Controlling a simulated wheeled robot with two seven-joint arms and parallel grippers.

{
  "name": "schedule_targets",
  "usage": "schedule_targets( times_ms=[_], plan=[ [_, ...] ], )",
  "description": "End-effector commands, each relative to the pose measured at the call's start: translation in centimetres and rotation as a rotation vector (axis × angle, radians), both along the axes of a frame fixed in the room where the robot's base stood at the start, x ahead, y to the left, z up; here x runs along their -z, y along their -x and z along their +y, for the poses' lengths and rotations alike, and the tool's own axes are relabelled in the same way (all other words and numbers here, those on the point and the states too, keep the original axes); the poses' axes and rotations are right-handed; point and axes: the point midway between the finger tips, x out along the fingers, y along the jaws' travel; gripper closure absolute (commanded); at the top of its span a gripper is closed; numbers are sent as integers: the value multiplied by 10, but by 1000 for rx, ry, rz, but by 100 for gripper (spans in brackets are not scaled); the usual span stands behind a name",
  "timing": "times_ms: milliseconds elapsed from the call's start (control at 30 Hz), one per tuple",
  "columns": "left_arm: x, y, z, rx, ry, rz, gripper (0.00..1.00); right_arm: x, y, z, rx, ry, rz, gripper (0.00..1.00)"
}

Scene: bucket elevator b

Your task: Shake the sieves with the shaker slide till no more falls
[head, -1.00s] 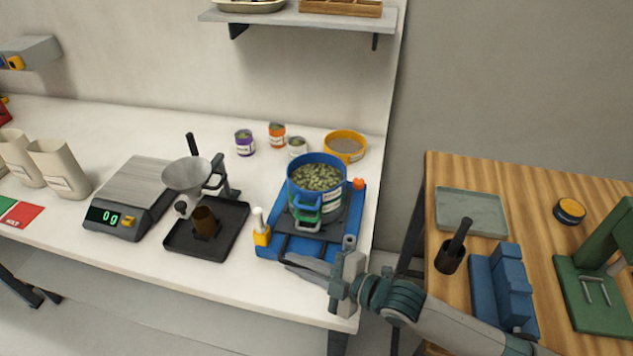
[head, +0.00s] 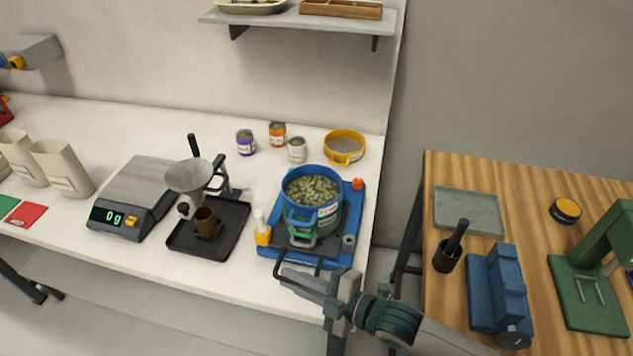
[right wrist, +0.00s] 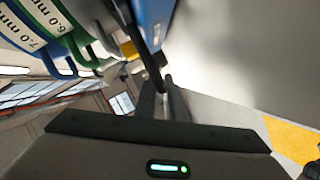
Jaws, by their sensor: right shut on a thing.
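The sieve stack (head: 325,215) stands on the dark sliding plate of the shaker slide, over its blue base (head: 347,250). The top sieve is blue, with green pieces lying in it; a green sieve (head: 301,238) sits below. In the right wrist view the blue sieve (right wrist: 20,35) reads 7.0 mm and the green sieve (right wrist: 70,15) reads 6.0 mm. My right gripper (head: 290,279) is shut at the front of the slide, on its dark handle (right wrist: 150,60). The fingers partly hide the grip. My left gripper is not in view.
Left of the slide stand a black tray (head: 230,232) with a funnel stand and brown cup, and a scale (head: 140,190) reading 0 g. Several cans and a yellow sieve (head: 345,142) are behind. A wooden table (head: 460,330) stands to the right.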

Motion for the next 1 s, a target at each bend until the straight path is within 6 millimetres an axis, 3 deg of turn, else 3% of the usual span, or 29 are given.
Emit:
schedule_targets(
  times_ms=[167, 700, 1000],
  plan=[
    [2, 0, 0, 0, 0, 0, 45, 6, -2, -2, 0, 8, 8, 100],
    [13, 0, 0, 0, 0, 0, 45, 7, -40, -14, 1, 9, 8, 100],
    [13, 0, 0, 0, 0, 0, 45, 5, -44, -16, 3, 9, 7, 100]
  ],
)
